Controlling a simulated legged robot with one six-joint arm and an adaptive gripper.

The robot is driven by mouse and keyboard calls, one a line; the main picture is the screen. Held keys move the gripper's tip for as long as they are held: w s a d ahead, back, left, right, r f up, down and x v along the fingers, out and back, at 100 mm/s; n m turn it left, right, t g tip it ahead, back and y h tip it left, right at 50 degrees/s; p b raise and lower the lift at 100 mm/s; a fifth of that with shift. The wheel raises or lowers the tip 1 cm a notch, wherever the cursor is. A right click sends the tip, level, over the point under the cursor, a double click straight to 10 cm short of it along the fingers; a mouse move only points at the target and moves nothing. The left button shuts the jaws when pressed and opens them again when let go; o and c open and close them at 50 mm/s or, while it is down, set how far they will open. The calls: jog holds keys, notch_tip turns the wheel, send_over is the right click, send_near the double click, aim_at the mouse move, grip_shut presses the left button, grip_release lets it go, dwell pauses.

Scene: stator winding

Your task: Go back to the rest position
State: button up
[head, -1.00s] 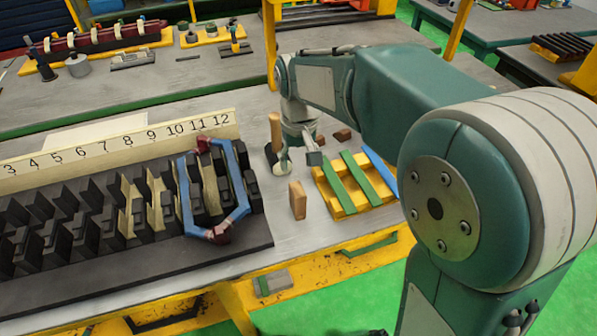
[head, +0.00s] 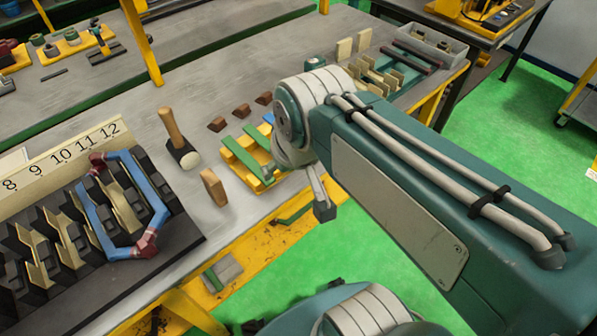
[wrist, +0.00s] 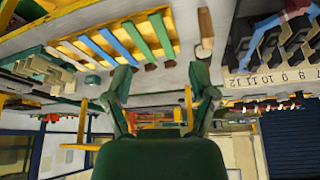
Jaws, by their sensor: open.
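My gripper (head: 322,208) hangs past the table's front edge in the head view, to the right of the yellow rack. In the wrist view its two fingers (wrist: 160,75) are spread with nothing between them. The black slotted stator (head: 185,232) lies at the left, clear of my gripper. A blue coil with dark red ends (head: 150,203) sits around teeth near the numbers 10 to 12. Part of it shows at the upper right of the wrist view (wrist: 262,28).
A yellow rack (head: 240,171) with green and blue strips, a mallet (head: 174,128) and a wooden block (head: 213,188) are on the table. Several brown wedges (head: 241,110) lie behind. A grey bin (head: 425,47) stands at the far right. Green floor is open in front.

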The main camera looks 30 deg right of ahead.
jog(key=shift+s+d+f+t, duration=0.2)
jog(key=shift+s+d, duration=0.1)
jog(key=shift+s, duration=0.45)
jog(key=shift+s+d+f+t, duration=0.2)
jog(key=shift+s+d, duration=0.05)
jog(key=shift+s, duration=0.45)
